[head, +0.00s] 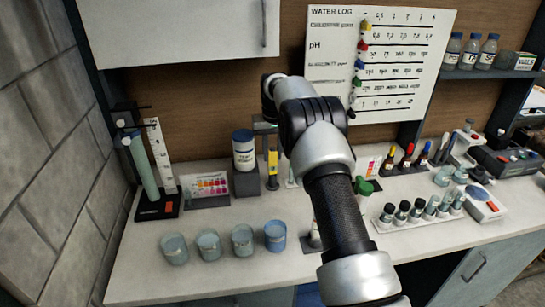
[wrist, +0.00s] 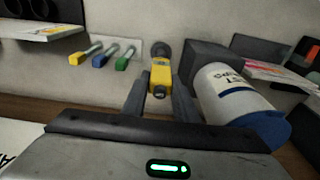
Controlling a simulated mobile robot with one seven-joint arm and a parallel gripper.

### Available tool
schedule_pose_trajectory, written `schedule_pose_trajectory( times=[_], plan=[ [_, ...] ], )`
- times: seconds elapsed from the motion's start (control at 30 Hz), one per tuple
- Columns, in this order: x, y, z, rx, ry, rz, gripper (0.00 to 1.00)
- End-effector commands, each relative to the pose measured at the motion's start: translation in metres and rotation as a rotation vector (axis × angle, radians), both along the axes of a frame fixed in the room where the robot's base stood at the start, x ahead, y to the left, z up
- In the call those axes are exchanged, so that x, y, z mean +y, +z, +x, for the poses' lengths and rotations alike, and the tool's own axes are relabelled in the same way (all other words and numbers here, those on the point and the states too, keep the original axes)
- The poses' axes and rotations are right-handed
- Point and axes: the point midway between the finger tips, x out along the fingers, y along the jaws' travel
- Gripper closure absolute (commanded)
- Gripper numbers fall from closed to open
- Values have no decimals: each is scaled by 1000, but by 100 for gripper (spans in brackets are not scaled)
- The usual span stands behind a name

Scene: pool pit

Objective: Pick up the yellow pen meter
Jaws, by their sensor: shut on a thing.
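The yellow pen meter (head: 272,161) stands upright at the back of the white counter, with a dark piece at its lower end. It also shows in the wrist view (wrist: 160,76), between the two dark fingers. My gripper (wrist: 160,92) is shut on its upper part; in the head view the gripper (head: 268,146) is partly hidden by my arm. Whether the meter's lower end is clear of the counter or its dark holder (wrist: 162,50), I cannot tell.
A white tub with a blue lid (head: 243,150) stands on a grey block (head: 246,183) close to the left of the meter. Several blue cups (head: 208,245) line the counter front. A rack of vials (head: 420,212) is at right. Yellow, blue and green sticks (wrist: 100,55) lie nearby.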

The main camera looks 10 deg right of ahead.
Motion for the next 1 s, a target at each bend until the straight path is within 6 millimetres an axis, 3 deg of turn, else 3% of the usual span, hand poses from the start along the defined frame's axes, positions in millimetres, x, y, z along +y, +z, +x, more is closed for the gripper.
schedule_pose_trajectory(
  times=[0.5,0.77,1.0],
  plan=[
    [0,65,0,-3,0,0,97],
    [0,61,-26,-1,0,0,97],
    [0,62,-71,-2,0,0,97]
  ],
)
